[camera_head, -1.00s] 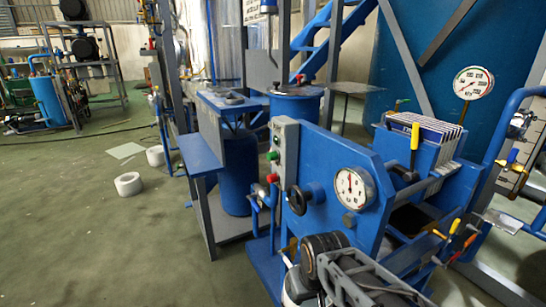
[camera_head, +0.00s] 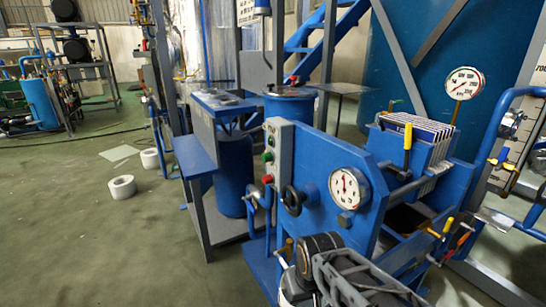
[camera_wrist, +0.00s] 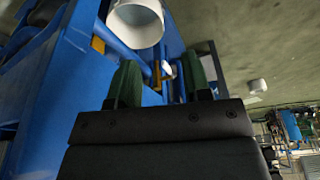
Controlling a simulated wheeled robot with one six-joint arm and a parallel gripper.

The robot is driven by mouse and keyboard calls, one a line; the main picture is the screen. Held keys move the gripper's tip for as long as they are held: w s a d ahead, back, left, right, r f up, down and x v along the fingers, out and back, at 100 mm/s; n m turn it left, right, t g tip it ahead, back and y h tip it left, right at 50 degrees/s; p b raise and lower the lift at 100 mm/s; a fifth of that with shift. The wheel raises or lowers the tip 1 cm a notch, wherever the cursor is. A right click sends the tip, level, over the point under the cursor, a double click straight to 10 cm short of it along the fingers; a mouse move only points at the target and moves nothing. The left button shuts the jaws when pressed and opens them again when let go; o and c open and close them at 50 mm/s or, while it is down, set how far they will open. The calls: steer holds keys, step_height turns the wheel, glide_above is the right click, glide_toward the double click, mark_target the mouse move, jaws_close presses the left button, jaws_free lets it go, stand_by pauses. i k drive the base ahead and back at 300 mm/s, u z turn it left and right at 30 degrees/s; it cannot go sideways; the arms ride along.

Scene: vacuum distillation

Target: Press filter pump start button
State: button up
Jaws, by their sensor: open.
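A grey control box (camera_head: 278,150) stands upright at the left end of the blue filter pump frame (camera_head: 318,160). Its left face carries green buttons, the lower one (camera_head: 267,156) above a red button (camera_head: 267,179). I cannot read any labels. In the wrist view my gripper (camera_wrist: 161,82) has its two dark green fingers apart, with nothing held between them. Blue frame parts and a white cylinder (camera_wrist: 137,22) lie beyond the fingers. The buttons cannot be made out in the wrist view. My arm shows at the bottom of the head view, low in front of the frame.
A round gauge (camera_head: 348,188) and a black handwheel (camera_head: 293,200) sit on the frame's front. Filter plates (camera_head: 415,135) and yellow-handled valves (camera_head: 447,226) are to the right. A blue shelf stand (camera_head: 196,158) is left of the box. The green floor at left is mostly open.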

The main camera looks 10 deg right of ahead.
mark_target(267, 157)
steer(key=k, duration=1.35)
steer(key=u, duration=0.45)
steer(key=i, duration=0.55)
steer(key=u, duration=0.65)
steer(key=i, duration=1.3)
steer(key=z, duration=0.45)
